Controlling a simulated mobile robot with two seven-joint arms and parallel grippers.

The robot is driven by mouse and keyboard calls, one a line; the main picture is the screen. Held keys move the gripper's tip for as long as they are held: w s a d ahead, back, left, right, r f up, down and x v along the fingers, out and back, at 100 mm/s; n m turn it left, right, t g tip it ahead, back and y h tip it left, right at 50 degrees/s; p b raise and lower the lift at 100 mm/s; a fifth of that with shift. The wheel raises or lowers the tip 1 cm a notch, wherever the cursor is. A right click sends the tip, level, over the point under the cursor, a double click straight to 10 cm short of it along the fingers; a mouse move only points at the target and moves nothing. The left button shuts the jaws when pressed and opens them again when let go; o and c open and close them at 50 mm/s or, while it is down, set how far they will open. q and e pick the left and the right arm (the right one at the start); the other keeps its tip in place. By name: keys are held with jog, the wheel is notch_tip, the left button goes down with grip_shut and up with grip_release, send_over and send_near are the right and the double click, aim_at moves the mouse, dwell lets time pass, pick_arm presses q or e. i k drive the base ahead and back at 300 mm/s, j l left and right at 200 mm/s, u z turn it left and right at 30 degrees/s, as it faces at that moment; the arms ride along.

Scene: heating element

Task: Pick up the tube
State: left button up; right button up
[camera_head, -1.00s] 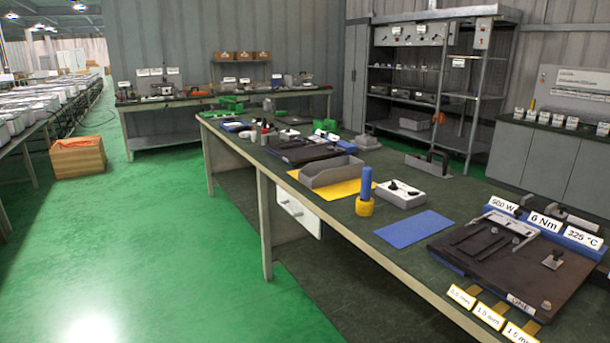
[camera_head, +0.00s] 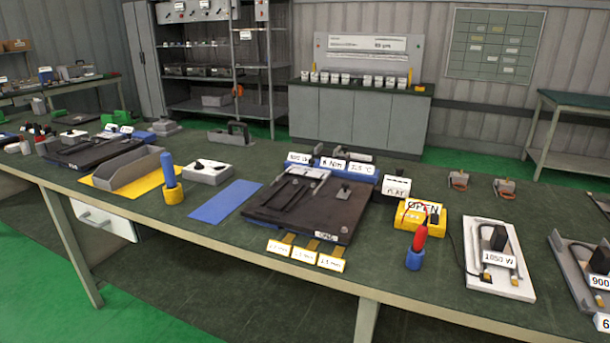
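No gripper of mine shows. I cannot tell for sure which thing is the tube. A blue upright cylinder (camera_head: 167,170) stands in a yellow round base (camera_head: 173,193) on the long green table (camera_head: 380,277). A grey open-topped tray (camera_head: 128,170) sits left of it on a yellow mat; what lies inside is hidden or too small to tell. A black fixture plate (camera_head: 306,213) with slots and a grey clamp bar lies at the table's middle. A red upright piece (camera_head: 420,236) stands in a blue base (camera_head: 415,260) to the right.
A grey box (camera_head: 206,173), an empty blue mat (camera_head: 226,201), a yellow box marked OPEN (camera_head: 420,214) and a white board (camera_head: 498,260) share the table. Three tags line the fixture's front. Grey cabinets (camera_head: 358,120) and shelving stand behind. Green floor is clear at the lower left.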

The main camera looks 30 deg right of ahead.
aim_at(496, 250)
jog(key=z, duration=2.1)
jog(key=i+l, duration=0.15)
jog(key=l, duration=0.2)
jog(key=i+l, duration=0.1)
jog(key=l, duration=0.3)
jog(key=i+l, duration=0.15)
jog(key=l, duration=0.2)
jog(key=i+l, duration=0.15)
jog(key=l, duration=0.2)
jog(key=u, duration=0.35)
jog(key=l+u, duration=0.15)
jog(key=u, duration=0.5)
jog(key=l, duration=0.05)
